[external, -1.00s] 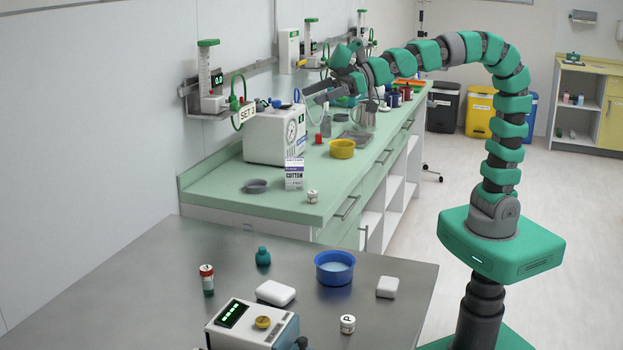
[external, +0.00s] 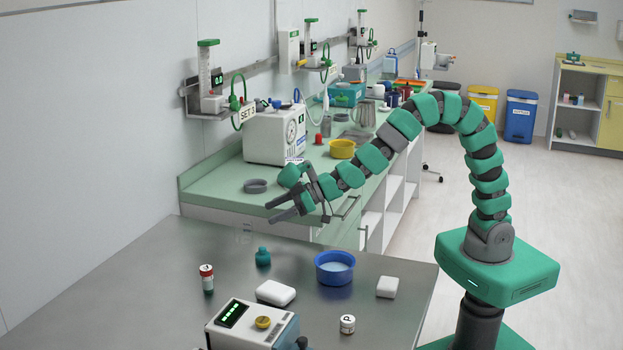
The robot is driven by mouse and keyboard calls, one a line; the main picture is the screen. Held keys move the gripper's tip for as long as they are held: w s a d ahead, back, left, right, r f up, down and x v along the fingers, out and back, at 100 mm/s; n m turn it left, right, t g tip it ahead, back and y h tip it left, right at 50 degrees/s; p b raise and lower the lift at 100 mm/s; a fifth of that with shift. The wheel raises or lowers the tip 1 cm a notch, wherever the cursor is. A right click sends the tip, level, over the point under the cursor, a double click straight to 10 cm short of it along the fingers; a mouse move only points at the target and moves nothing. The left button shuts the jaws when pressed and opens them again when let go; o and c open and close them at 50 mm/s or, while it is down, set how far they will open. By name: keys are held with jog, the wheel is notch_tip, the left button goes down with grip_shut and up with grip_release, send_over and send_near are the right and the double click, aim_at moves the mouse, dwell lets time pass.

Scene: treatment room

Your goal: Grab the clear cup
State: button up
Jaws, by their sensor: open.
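A faint, see-through shape, apparently the clear cup (external: 246,236), stands near the back edge of the metal table; its outline is hard to make out. My gripper (external: 270,212) is open and empty, its fingers pointing left. In the picture it is just above and to the right of the cup, over the front end of the green counter. Its height and its distance from the cup cannot be told. The two do not appear to touch.
A grey dish (external: 256,186) and a yellow bowl (external: 342,149) sit on the green counter (external: 215,190).

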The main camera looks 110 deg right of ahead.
aim_at(243, 232)
jog(key=b+x, duration=0.2)
jog(key=x, duration=0.8)
jog(key=shift+w+f, duration=0.1)
jog(key=shift+w, duration=0.15)
jog(key=c, duration=1.1)
